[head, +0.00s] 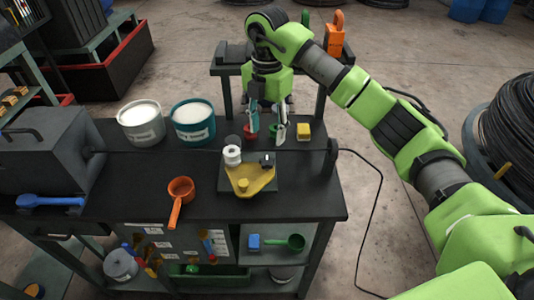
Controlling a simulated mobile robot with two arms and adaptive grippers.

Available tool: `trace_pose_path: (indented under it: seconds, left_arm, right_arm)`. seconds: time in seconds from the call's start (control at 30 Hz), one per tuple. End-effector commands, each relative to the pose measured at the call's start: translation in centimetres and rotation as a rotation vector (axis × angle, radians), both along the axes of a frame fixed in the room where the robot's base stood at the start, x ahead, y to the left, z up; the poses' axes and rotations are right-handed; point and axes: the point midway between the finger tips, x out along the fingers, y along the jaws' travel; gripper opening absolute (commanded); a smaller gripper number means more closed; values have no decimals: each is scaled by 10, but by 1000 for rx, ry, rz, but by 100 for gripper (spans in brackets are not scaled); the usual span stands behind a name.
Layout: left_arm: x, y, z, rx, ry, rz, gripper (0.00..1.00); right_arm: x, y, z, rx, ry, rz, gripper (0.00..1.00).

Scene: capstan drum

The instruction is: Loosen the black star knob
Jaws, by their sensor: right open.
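A yellow triangular plate (252,180) sits on a dark base (224,184) on the black bench. A small black piece (267,158) at the plate's back right corner looks like the star knob, but it is too small to make out its lobes. A white roller (232,156) stands at the back left corner, and a yellow knob (243,183) is at the front. My right gripper (267,124) points down with its fingers apart, behind and above the black piece, touching nothing that I can see. My left gripper is not in view.
White (141,129) and teal (193,128) buckets stand at the back left. A red cup (250,131), green cup (275,130) and yellow block (303,132) are behind the plate. An orange ladle (179,193) lies left.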

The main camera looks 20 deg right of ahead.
Motion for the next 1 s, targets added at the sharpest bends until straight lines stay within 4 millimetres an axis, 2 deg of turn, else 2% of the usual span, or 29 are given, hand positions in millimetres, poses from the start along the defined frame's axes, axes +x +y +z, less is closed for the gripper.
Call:
trace_pose_path:
  seconds: [0.03, 0.1, 0.3, 0.43, 0.6, 0.9, 0.97, 1.0]
  left_arm:
    - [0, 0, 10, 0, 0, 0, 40]
    - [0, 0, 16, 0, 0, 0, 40]
    - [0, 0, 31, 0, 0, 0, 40]
    - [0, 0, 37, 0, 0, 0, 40]
    - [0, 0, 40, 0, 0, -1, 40]
    - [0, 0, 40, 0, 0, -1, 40]
    - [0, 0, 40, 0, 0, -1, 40]
    - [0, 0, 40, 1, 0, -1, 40]
  right_arm:
    - [-1, 0, -9, -1, 7, 1, 47]
    - [-2, 0, -24, 0, 6, 2, 47]
    - [-2, 0, -65, 1, 5, 2, 47]
    - [-1, 1, -84, 1, 3, 2, 47]
    - [0, 1, -98, 1, 0, 3, 47]
    - [0, 1, -102, 2, -1, 4, 47]
    - [0, 1, -102, 2, -1, 4, 34]
    - [0, 1, -102, 2, -1, 4, 23]
